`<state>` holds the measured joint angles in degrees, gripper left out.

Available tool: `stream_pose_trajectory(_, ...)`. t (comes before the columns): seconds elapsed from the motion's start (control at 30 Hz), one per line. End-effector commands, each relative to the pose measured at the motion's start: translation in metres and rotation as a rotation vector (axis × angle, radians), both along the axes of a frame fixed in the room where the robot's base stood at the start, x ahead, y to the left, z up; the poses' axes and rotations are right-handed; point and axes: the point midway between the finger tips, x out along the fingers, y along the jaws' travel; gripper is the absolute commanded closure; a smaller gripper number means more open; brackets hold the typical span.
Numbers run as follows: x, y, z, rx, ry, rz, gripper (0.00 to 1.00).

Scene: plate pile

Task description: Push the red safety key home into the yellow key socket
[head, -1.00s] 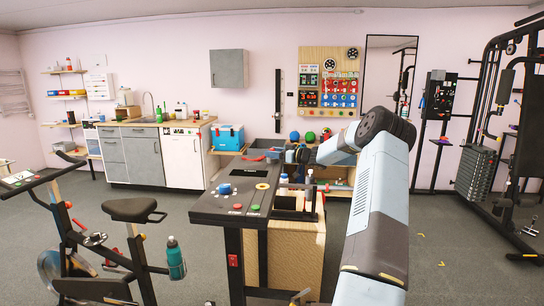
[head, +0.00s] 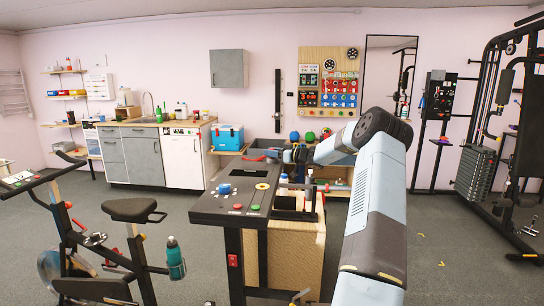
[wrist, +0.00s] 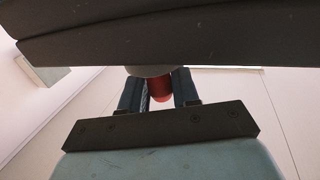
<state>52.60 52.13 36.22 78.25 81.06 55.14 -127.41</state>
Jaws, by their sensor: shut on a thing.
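In the wrist view my gripper (wrist: 158,90) is shut on the red safety key (wrist: 161,89), which shows as a rounded red piece between the two dark fingers. A grey rounded part touches or overlaps the key's upper end, and a broad dark slab above hides the rest. In the head view my gripper (head: 287,155) is small, beyond the far right side of the dark console, and the key in it cannot be made out. The yellow key socket (head: 262,186) appears as a yellow ring on the console top, apart from my gripper in the picture.
The dark console (head: 208,211) carries a blue knob (head: 224,188), a red button (head: 237,206) and a green button (head: 253,208). A black caddy (head: 291,213) with bottles stands at its right. An exercise bike (head: 130,210) stands at the left.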

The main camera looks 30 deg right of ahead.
Motion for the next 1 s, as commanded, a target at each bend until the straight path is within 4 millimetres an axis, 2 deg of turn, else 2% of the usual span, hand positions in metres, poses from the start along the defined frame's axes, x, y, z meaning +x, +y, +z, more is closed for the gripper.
stream_pose_trajectory(0.37, 0.0, 0.0, 0.004, -0.001, -0.001, 0.0, 1.0)
stream_pose_trajectory(0.47, 0.0, 0.0, 0.013, -0.003, -0.003, 0.0, 1.0)
stream_pose_trajectory(0.6, -0.002, -0.001, 0.036, -0.003, -0.003, -0.001, 1.0)
stream_pose_trajectory(0.9, -0.052, 0.0, 0.093, -0.004, -0.002, -0.002, 1.0)
stream_pose_trajectory(1.0, -0.075, 0.0, 0.102, -0.003, 0.0, -0.003, 1.0)
